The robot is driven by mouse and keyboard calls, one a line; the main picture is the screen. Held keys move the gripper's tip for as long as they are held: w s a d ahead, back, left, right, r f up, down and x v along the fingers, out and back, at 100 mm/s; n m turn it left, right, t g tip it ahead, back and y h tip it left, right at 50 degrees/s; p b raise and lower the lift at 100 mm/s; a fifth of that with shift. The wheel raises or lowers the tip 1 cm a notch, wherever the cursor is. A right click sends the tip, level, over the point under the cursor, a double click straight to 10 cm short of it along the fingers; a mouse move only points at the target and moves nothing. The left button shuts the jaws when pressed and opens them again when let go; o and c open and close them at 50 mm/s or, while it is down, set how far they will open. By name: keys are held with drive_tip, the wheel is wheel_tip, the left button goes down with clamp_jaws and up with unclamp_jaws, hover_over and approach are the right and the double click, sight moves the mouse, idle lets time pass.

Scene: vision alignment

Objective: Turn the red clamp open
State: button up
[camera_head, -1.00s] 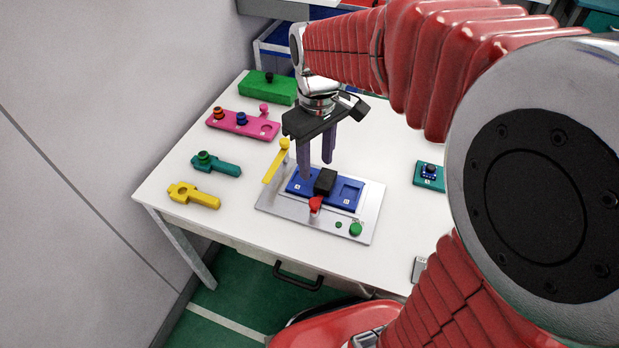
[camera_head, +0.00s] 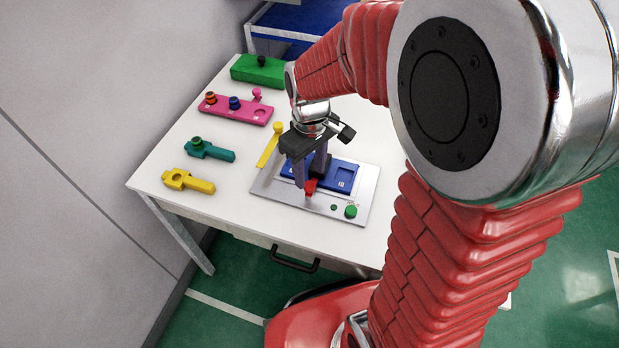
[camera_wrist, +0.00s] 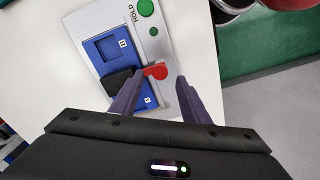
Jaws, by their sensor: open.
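The red clamp (camera_head: 311,186) sits at the front edge of the blue block (camera_head: 344,180) on the grey metal plate (camera_head: 290,196). In the wrist view, the clamp (camera_wrist: 156,72) has a round red end and a narrow arm reaching towards a black block (camera_wrist: 120,84). My gripper (camera_head: 303,184) points down over the plate, close to the clamp. In the wrist view, my gripper (camera_wrist: 150,97) is open, with one purple finger on each side of the clamp's area. The clamp shows between and beyond the fingertips. I cannot tell whether a finger touches it.
Teal (camera_head: 210,151), yellow (camera_head: 188,182), pink (camera_head: 236,108) and green (camera_head: 258,70) pieces lie on the white table's left.

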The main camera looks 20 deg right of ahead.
sight(310, 185)
drive_tip(key=shift+f, duration=2.1)
drive_tip(key=c, duration=1.1)
